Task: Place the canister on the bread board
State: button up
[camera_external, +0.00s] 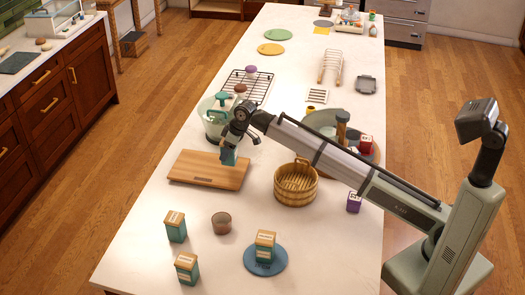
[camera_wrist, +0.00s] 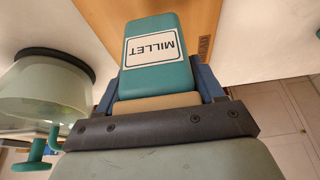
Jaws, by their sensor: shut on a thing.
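A teal canister (camera_external: 228,158) with a label reading MILLET is in my gripper (camera_external: 233,143). The wrist view shows the canister (camera_wrist: 157,65) between the two blue fingers of my gripper (camera_wrist: 158,88), with its tan lid at the gripper side. The bread board (camera_external: 195,171) is a flat wooden board on the white counter. The canister is over the right part of the board; I cannot tell whether its base touches it. The board (camera_wrist: 100,22) also shows behind the canister in the wrist view.
A pale green mixer bowl (camera_external: 213,122) stands just behind the board. A wooden basket (camera_external: 295,186) is to its right. Similar canisters (camera_external: 175,228) (camera_external: 187,270), a brown cup (camera_external: 221,223) and a blue plate (camera_external: 281,264) bearing another canister (camera_external: 265,244) are in front.

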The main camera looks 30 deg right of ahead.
jog(key=shift+f, duration=2)
jog(key=shift+f, duration=0.2)
jog(key=o, duration=1.2)
jog(key=v, duration=1.2)
jog(key=shift+r, duration=0.2)
